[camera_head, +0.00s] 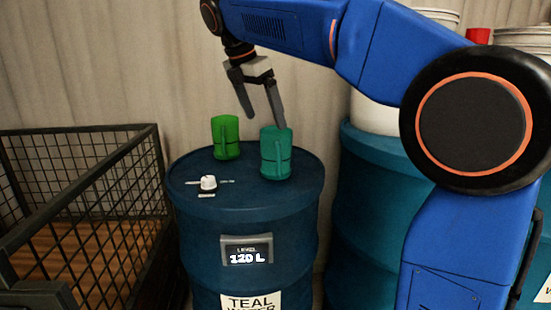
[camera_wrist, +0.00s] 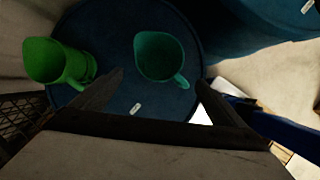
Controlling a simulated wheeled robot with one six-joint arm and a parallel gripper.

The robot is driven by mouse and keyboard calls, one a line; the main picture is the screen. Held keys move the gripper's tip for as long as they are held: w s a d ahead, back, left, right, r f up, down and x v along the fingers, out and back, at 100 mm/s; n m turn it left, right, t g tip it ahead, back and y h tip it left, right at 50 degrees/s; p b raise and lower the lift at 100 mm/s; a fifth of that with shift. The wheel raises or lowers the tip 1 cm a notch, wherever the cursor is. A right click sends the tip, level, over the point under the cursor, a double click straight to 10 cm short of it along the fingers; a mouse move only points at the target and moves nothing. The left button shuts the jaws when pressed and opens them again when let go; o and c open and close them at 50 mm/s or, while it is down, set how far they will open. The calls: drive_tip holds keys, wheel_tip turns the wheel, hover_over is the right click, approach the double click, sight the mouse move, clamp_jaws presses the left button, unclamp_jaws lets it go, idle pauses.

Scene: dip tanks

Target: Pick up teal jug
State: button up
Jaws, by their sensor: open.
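The teal jug (camera_head: 276,155) stands upright on top of a dark blue drum, at the right of its lid. In the wrist view the teal jug (camera_wrist: 160,57) shows from above, with its handle toward the lower right. My gripper (camera_head: 262,119) is open and empty, above the drum top, with one fingertip close to the jug's rim in the head view. In the wrist view my gripper's two fingers (camera_wrist: 158,84) point toward the jug from below it, and the jug lies between their lines. I cannot tell whether either finger touches it.
A green jug (camera_head: 225,138) stands left of the teal jug; it also shows in the wrist view (camera_wrist: 50,62). A white knob (camera_head: 208,183) sits on the drum (camera_head: 245,212) lid. A wire cage (camera_head: 80,200) stands left, another drum (camera_head: 365,200) right.

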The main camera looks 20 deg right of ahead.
sight(274, 142)
drive_tip(key=x, duration=1)
drive_tip(key=shift+w+d+f, duration=0.15)
drive_tip(key=shift+w, duration=0.05)
drive_tip(key=c, duration=1.3)
